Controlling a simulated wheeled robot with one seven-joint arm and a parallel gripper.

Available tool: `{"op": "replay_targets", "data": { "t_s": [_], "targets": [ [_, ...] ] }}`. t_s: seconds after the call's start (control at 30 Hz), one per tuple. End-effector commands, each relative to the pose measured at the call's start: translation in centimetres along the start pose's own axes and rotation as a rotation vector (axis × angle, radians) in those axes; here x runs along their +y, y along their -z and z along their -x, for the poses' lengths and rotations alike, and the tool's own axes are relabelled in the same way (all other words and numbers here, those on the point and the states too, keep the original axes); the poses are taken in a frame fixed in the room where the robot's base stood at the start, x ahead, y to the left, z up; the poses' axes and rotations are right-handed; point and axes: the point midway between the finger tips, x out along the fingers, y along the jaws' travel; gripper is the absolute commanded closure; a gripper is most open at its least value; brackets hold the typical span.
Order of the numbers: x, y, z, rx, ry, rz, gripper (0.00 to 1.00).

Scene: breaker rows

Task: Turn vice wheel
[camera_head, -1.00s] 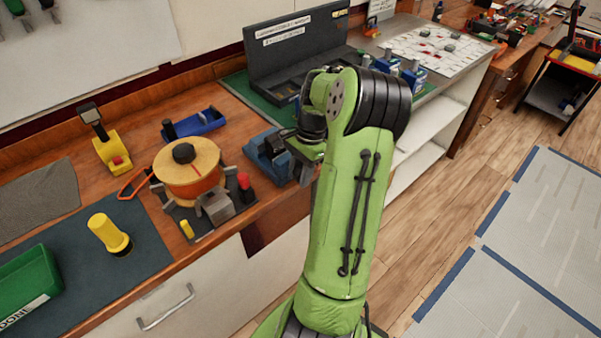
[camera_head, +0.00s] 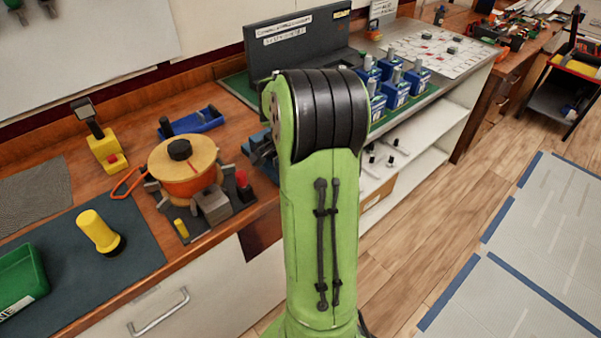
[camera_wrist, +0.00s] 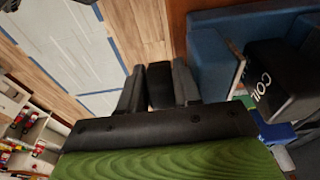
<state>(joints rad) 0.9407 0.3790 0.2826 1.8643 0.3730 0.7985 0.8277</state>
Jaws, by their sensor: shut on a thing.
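The blue vice (camera_head: 262,150) stands at the bench's front edge in the head view, partly hidden behind my green arm. In the wrist view its blue body (camera_wrist: 212,58) fills the upper right. My gripper (camera_wrist: 158,66) shows in the wrist view as two dark grey fingers, closed on the sides of a black part, which appears to be the vice wheel (camera_wrist: 159,88). The fingers are beside the vice body. Most of the wheel is hidden between the fingers and behind my wrist. My gripper is hidden in the head view.
An orange coil drum (camera_head: 186,170) on a stand is left of the vice, with a blue tray (camera_head: 192,123) behind it. Several blue breakers (camera_head: 395,90) stand right of my arm.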

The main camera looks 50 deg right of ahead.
Motion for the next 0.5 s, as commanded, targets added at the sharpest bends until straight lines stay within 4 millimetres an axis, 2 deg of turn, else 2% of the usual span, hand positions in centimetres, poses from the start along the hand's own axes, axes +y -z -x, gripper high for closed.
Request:
{"op": "replay_targets", "data": {
  "t_s": [0.2, 0.23, 0.5],
  "targets": [
    [-0.07, 0.09, 0.11, 0.003, 0.003, -0.001, 0.98],
    [-0.07, 0.09, 0.11, 0.003, 0.003, -0.001, 0.63],
    [-0.08, 0.04, 0.07, 0.001, 0.003, 0.000, 0.62]
  ]
}}
